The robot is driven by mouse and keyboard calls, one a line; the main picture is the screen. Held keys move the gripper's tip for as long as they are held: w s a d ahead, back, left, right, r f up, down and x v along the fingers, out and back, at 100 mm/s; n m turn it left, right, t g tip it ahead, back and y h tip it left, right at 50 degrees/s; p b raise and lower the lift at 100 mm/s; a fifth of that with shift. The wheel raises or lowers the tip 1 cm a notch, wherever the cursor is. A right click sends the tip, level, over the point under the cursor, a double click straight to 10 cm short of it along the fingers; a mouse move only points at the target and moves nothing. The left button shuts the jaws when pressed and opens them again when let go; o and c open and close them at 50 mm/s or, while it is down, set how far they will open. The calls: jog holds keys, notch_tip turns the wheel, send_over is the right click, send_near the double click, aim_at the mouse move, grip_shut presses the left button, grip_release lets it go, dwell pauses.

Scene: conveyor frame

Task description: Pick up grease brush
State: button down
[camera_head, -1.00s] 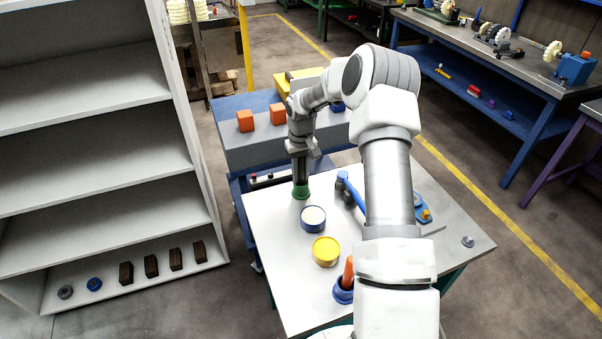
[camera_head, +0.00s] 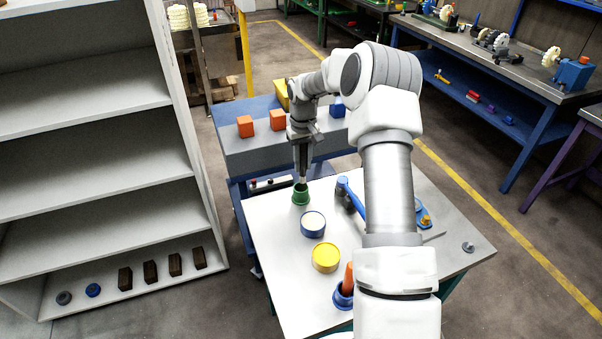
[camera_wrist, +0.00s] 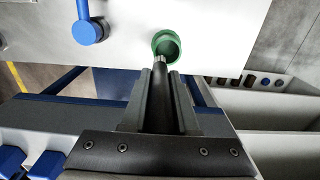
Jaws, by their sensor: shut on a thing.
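The grease brush (camera_wrist: 166,100) has a dark handle and a light metal-coloured lower part. My gripper (camera_wrist: 164,78) is shut around the handle, with one finger on each side. In the head view my gripper (camera_head: 302,160) is above the green pot (camera_head: 300,195) near the table's far left corner. The brush's light lower part (camera_head: 303,179) shows between the fingers and the pot. In the wrist view the brush's end overlaps the near rim of the green pot (camera_wrist: 157,46). I cannot tell whether the tip is still inside.
On the white table (camera_head: 285,250) stand a blue tin with a white top (camera_head: 312,224), a yellow tin (camera_head: 325,257) and an orange-handled item (camera_head: 348,275) in a blue holder. A blue-handled tool (camera_head: 351,194) lies to the right. Orange blocks (camera_head: 277,120) sit behind.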

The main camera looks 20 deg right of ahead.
jog(key=w+d+r+p, duration=0.1)
jog(key=w+d+r, duration=0.5)
jog(key=w, duration=0.1)
jog(key=shift+w+d, duration=0.2)
jog(key=shift+w, duration=0.1)
dwell(2.5)
